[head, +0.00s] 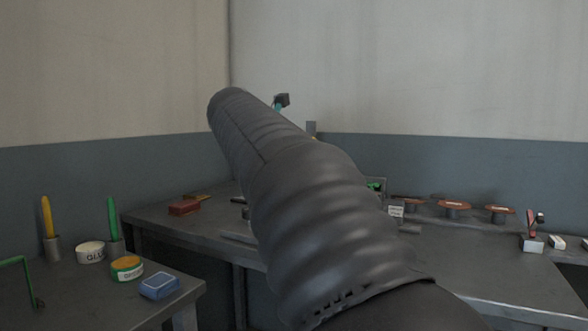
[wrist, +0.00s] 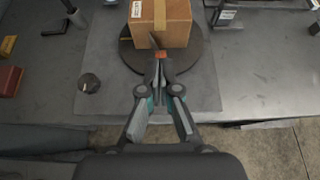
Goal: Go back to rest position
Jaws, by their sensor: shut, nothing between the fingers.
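In the wrist view my gripper (wrist: 160,62) is shut and empty, its fingertips together just in front of a cardboard box (wrist: 176,22). I cannot tell whether the tips touch the box. The box has a tape strip and a white label and rests on a dark round turntable (wrist: 133,56). In the head view my dark, sleeved arm stretches forward over the bench and hides much of it. My gripper's fingers are not clear there.
A grey bench (head: 480,268) runs along the walls. A red block (head: 184,207) lies on it at left. A nearer table at left holds a blue container (head: 160,285), a tape roll (head: 127,268) and a glue tub (head: 90,252). A black knob (wrist: 90,83) sits left of the turntable.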

